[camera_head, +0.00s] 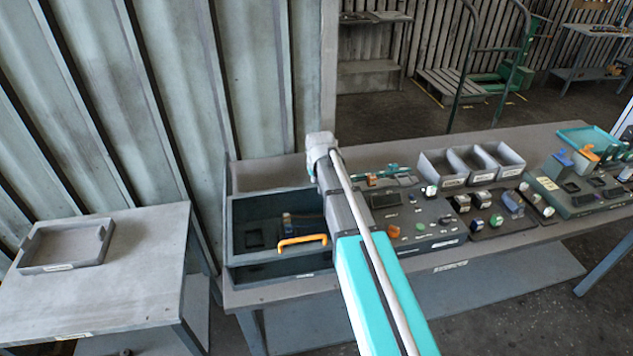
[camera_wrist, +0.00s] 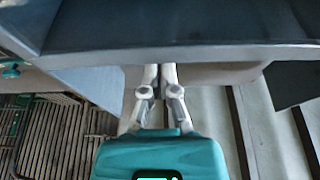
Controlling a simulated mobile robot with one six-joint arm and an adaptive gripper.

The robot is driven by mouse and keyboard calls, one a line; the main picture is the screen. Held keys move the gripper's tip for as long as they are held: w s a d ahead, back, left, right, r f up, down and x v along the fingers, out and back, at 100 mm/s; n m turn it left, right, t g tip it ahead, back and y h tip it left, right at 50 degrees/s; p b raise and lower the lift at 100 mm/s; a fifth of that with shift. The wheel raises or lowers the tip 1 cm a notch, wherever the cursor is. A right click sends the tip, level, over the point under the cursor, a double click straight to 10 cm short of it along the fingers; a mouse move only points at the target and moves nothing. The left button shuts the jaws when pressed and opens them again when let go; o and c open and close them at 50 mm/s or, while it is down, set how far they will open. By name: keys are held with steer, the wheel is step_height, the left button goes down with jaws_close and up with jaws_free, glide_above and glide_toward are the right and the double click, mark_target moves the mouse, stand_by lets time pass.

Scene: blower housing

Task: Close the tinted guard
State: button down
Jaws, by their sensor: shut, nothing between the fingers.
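A dark, open-topped box-like housing (camera_head: 240,225) sits at the left end of the bench. An orange handle (camera_head: 302,242) is on its front side. I take its dark, see-through-looking panels for the tinted guard, but cannot tell its exact position. Small dark parts show inside. My arm crosses in front of the housing's right end, and my gripper is hidden in the head view. In the wrist view my gripper (camera_wrist: 157,72) is shut and empty. Its fingertips are close to the lower edge of a dark blue-grey panel (camera_wrist: 180,35); I cannot tell whether they touch.
On the bench, right of my arm, stand a control panel (camera_head: 445,240), a grey three-part bin (camera_head: 470,165) and more small parts. A side table (camera_head: 130,275) with a shallow grey tray (camera_head: 68,245) is at left. A corrugated wall (camera_head: 170,100) rises close behind.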

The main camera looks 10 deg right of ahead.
steer(key=w+p+v, duration=0.1)
steer(key=p+v, duration=0.8)
steer(key=shift+w+r, duration=0.25)
steer(key=shift+r, duration=0.25)
steer(key=shift+s+f, duration=0.1)
stand_by(0.5)
